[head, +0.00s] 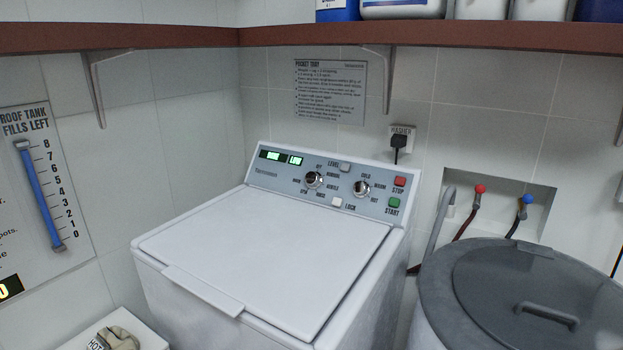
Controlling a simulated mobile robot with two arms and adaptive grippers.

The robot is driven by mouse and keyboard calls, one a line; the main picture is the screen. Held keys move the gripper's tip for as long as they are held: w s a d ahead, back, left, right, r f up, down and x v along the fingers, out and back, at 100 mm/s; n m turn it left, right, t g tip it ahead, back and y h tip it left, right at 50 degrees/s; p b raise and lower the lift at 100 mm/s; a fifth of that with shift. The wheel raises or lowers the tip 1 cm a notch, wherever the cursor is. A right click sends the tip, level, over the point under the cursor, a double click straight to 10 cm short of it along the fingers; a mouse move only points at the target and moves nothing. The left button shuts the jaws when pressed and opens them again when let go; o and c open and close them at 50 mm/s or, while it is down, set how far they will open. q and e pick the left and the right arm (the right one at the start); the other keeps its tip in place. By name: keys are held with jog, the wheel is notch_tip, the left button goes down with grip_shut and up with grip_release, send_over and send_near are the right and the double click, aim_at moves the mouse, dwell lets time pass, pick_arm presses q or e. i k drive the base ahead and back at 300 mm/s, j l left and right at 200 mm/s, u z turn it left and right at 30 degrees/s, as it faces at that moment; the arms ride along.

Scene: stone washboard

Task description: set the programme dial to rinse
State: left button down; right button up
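The white washing machine (265,255) stands in the middle with its lid shut. Its tilted grey control panel (280,180) faces me. The left chrome dial (314,180) has several small labels around it; one below it seems to read rinse. That makes it the programme dial. The print is small, and I cannot tell where its pointer stands. A second chrome dial (361,188) to its right has cold, warm and hot labels. Neither of my grippers is in view, and nothing covers the panel.
A red stop button (400,181) and green start button (394,202) sit right of the dials. Pale level (345,167) and lock (337,202) buttons are between them. A grey lidded tub (470,270) stands close on the right. A brown shelf (300,37) with bottles overhangs the back.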

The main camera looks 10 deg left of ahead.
aim_at(313, 180)
jog(key=i+j, duration=0.1)
jog(key=j, duration=0.5)
jog(key=i+j+z, duration=0.1)
jog(key=j+z, duration=0.35)
jog(key=j, duration=0.15)
jog(key=j+z, duration=0.5)
jog(key=i+j, duration=0.05)
jog(key=j, duration=0.05)
